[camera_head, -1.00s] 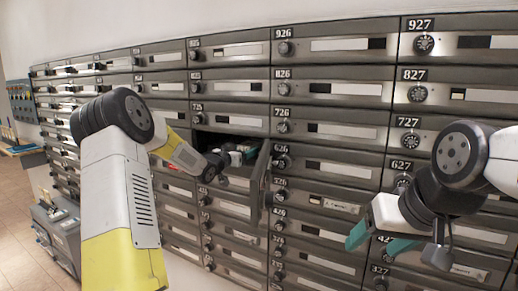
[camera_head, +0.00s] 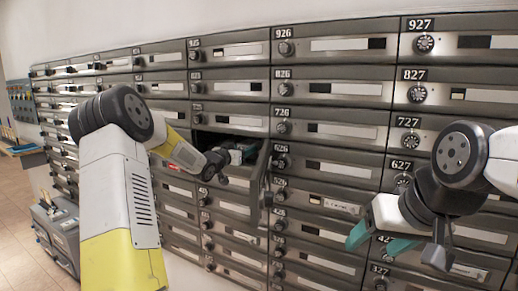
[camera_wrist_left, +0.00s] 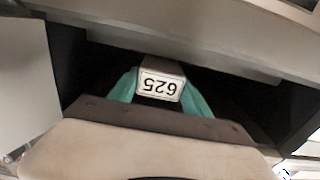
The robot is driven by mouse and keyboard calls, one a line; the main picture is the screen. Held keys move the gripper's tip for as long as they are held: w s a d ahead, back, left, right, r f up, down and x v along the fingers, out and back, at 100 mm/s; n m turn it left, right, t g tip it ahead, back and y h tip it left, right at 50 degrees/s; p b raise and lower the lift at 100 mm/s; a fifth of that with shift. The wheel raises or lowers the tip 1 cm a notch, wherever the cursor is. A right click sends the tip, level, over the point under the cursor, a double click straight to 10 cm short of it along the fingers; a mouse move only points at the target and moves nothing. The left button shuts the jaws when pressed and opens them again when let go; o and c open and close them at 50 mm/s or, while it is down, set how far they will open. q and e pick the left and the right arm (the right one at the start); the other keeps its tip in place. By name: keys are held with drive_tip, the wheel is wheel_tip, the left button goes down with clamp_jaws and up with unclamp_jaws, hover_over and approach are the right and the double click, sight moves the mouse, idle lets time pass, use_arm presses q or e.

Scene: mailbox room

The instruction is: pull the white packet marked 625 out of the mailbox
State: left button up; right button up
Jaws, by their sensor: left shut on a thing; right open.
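The white packet marked 625 (camera_wrist_left: 160,84) shows in the left wrist view, its label upside down, inside the dark open mailbox (camera_wrist_left: 85,75). My left gripper (camera_wrist_left: 165,92) has its teal fingers on either side of the packet and is shut on it. In the head view my left gripper (camera_head: 237,155) reaches into the open mailbox (camera_head: 210,138), left of the column numbered 726 and 626. The packet cannot be made out clearly there. My right gripper (camera_head: 378,243) is open and empty in front of the right-hand mailboxes.
The mailbox's open door (camera_head: 260,180) stands out on the right side of the opening, close to my left gripper. Rows of closed grey mailboxes (camera_head: 345,130) surround it. A grey cabinet (camera_head: 57,232) stands on the floor at the left.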

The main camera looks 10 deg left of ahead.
use_arm(q)
drive_tip(key=v, duration=1.5)
